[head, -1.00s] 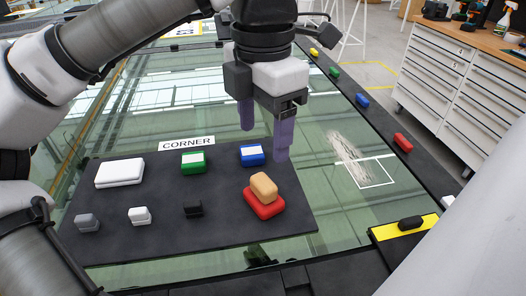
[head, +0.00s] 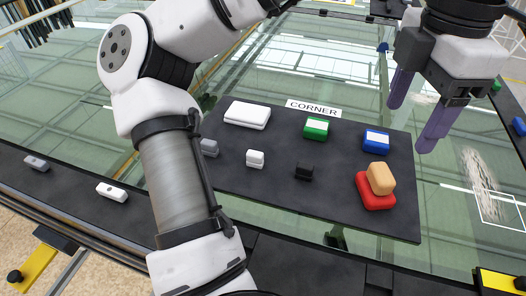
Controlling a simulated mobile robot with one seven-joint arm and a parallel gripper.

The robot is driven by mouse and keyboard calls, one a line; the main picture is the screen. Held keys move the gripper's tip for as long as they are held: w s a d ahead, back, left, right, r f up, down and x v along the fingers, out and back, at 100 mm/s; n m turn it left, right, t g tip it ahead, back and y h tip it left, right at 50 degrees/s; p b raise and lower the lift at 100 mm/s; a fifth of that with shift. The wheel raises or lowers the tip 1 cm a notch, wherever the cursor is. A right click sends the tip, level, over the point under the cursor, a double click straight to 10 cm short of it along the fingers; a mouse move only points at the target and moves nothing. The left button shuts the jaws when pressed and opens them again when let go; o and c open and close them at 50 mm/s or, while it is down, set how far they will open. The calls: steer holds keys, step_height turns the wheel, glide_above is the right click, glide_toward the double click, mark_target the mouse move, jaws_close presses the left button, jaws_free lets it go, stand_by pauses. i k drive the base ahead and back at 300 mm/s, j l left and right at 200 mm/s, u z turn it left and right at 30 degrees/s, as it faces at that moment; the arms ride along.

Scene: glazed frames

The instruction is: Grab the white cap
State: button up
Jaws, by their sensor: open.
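Two small white pieces could be the white cap. One (head: 112,192) lies on the dark rail at the near left; the other (head: 255,158) stands on the dark mat, right of my forearm. A larger white flat block (head: 247,115) lies at the mat's back left. My gripper (head: 410,126) is open and empty, with purple fingers pointing down. It hangs above the mat's right edge, right of the blue block (head: 376,141), well away from all the white pieces.
The dark mat (head: 330,210) also holds a green block (head: 316,128), a black piece (head: 304,172), and a tan block (head: 381,178) on a red one (head: 374,197). A grey piece (head: 36,163) lies on the left rail. Glass surrounds the mat.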

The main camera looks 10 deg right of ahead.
mark_target(255, 159)
steer(key=k+j+u, duration=0.2)
steer(key=j, duration=1.1)
steer(key=i, duration=0.1)
